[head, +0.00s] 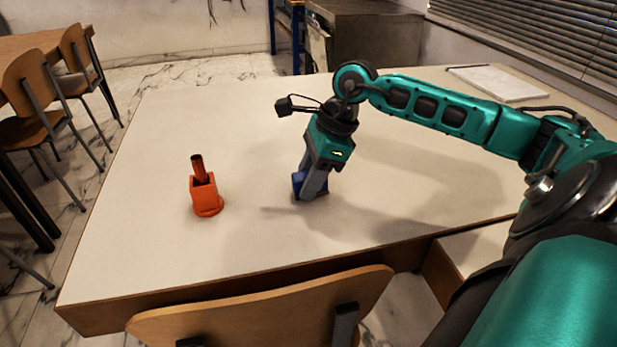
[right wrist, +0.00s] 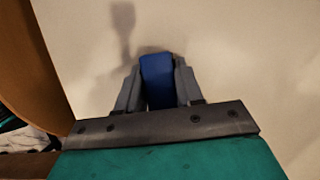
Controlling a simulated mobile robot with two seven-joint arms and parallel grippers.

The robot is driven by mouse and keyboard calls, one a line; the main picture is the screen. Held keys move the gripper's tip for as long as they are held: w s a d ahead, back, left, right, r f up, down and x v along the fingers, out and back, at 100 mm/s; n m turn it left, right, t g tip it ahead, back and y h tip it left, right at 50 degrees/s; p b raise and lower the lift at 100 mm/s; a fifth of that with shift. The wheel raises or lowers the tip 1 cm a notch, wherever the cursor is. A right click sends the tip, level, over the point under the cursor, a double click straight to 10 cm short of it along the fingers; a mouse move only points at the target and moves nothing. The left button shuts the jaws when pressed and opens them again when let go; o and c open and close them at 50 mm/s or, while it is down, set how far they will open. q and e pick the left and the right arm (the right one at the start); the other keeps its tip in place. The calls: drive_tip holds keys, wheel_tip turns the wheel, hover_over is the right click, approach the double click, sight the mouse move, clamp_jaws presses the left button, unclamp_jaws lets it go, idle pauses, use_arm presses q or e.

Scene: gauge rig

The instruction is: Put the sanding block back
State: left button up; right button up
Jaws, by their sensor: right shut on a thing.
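A blue block (right wrist: 158,80), which I take to be the sanding block, is between the fingers of my right gripper (right wrist: 158,88). In the head view the blue block (head: 297,183) shows low at the fingertips of my right gripper (head: 311,186), close to the table top. I cannot tell whether it touches the table. The fingers hide part of it. My right gripper is shut on it and points down. My left gripper is not in view.
An orange holder (head: 206,192) with a brown-red stick standing in it is left of my right gripper on the white table (head: 150,130). A pale flat slab (head: 497,83) lies at the back right. A wooden chair back (head: 270,310) stands at the front edge.

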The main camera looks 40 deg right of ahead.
drive_tip(key=shift+f, duration=0.2)
drive_tip(key=o, duration=1.1)
drive_tip(key=shift+r, duration=0.1)
drive_tip(key=shift+r+p, duration=0.2)
drive_tip(key=shift+p, duration=0.2)
drive_tip(key=v, duration=0.6)
drive_tip(key=p+v, duration=0.1)
drive_tip(key=v, duration=0.5)
drive_tip(key=shift+w+d+r+p, duration=0.1)
drive_tip(key=shift+d+r+p, duration=0.2)
drive_tip(key=shift+d+r, duration=0.05)
drive_tip(key=shift+a+f, duration=0.1)
